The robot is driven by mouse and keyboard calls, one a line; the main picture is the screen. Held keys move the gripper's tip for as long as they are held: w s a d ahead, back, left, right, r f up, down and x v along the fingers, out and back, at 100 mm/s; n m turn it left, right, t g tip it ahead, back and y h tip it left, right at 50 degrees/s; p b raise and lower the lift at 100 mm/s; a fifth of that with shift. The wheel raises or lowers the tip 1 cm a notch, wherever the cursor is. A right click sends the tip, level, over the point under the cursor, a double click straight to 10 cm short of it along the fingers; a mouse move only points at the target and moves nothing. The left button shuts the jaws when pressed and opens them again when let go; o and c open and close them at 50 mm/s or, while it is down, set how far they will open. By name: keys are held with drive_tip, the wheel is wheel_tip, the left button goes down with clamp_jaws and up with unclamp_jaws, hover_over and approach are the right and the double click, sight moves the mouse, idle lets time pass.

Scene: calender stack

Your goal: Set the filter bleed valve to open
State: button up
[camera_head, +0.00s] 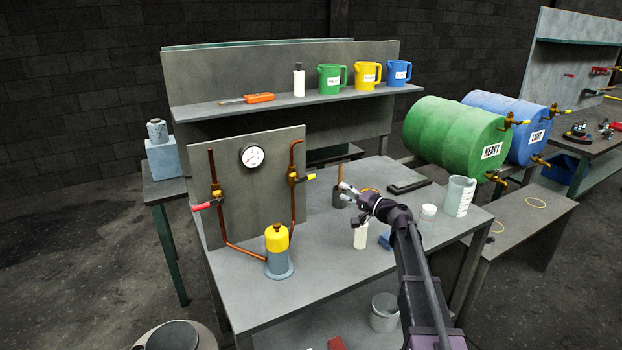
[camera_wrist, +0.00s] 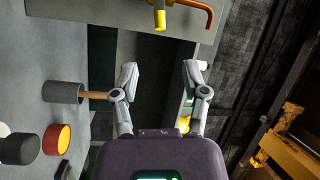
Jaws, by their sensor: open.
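A grey upright panel (camera_head: 262,205) carries a gauge and two valves on copper pipes. The left valve (camera_head: 208,203) has a red handle pointing left. A blue-grey filter-like vessel with a yellow top (camera_head: 278,252) stands between the pipes. No label tells which valve is the filter bleed.
A dark cup with a wooden handle (camera_wrist: 62,92) stands close to my gripper. A white bottle (camera_head: 360,236), blue block (camera_head: 385,240) and clear beaker (camera_head: 459,196) are on the bench. Jugs line the shelf behind. The bench front is mostly clear.

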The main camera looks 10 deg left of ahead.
sight(311, 177)
drive_tip(key=p+x, duration=0.1)
drive_tip(key=x, duration=1.2)
drive_tip(key=shift+w+a, duration=0.15)
drive_tip(key=shift+a, duration=0.15)
